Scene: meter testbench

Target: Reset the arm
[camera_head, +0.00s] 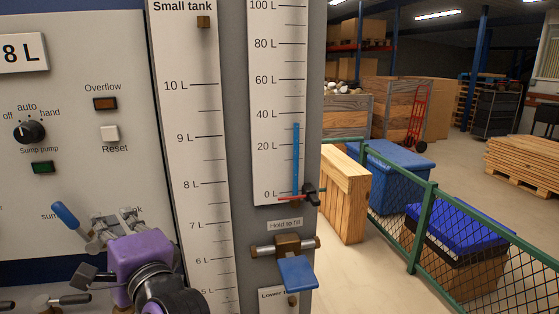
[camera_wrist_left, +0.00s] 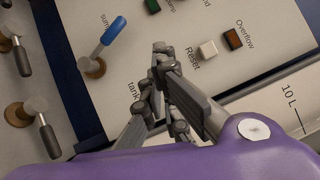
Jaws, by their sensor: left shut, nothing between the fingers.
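My left gripper (camera_head: 116,216), with a purple wrist body, is at the lower left of the head view, in front of the test bench panel. Its grey fingers point toward the panel and are shut with nothing between them. In the left wrist view the fingers (camera_wrist_left: 160,50) show near the middle, left of the white Reset button (camera_wrist_left: 207,49). That Reset button (camera_head: 109,133) sits above the gripper in the head view. The gripper hides part of the panel lettering below it. My right gripper is in neither view.
A blue-handled valve (camera_head: 66,216) is just left of the gripper, and also shows in the wrist view (camera_wrist_left: 114,31). A blue lever (camera_head: 297,272) juts out below the "Hold to fill" label. A green fence (camera_head: 424,228) stands right of the bench.

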